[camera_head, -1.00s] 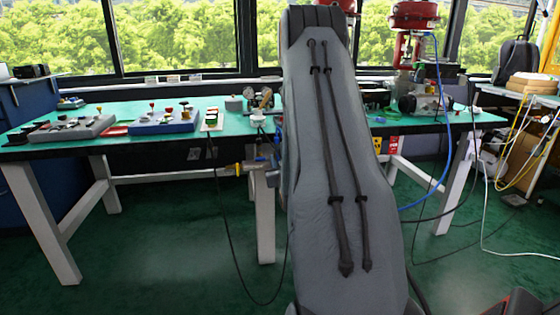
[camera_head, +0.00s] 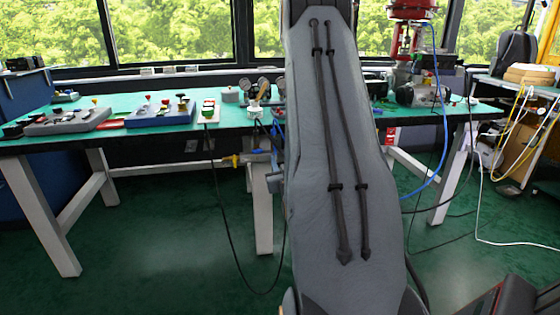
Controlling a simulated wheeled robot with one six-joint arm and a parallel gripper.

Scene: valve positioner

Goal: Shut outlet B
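I cannot pick out which part is outlet B; no readable label shows. A small fitting with a yellow part (camera_head: 234,160) and a blue part sits at the front edge of the green-topped workbench (camera_head: 240,121), just left of my arm. Gauges (camera_head: 262,86) stand on the bench above it. A red valve actuator (camera_head: 412,10) stands at the back right, its top cut off by the frame. My grey arm link fills the middle of the picture and hides part of the bench. My gripper is not in view.
A grey control box (camera_head: 68,121), a blue control box (camera_head: 158,112) and a small switch unit (camera_head: 208,111) stand on the bench's left half. A black cable (camera_head: 222,210) hangs to the floor. A blue hose (camera_head: 436,150) runs at right. Green floor (camera_head: 170,225) lies clear in front.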

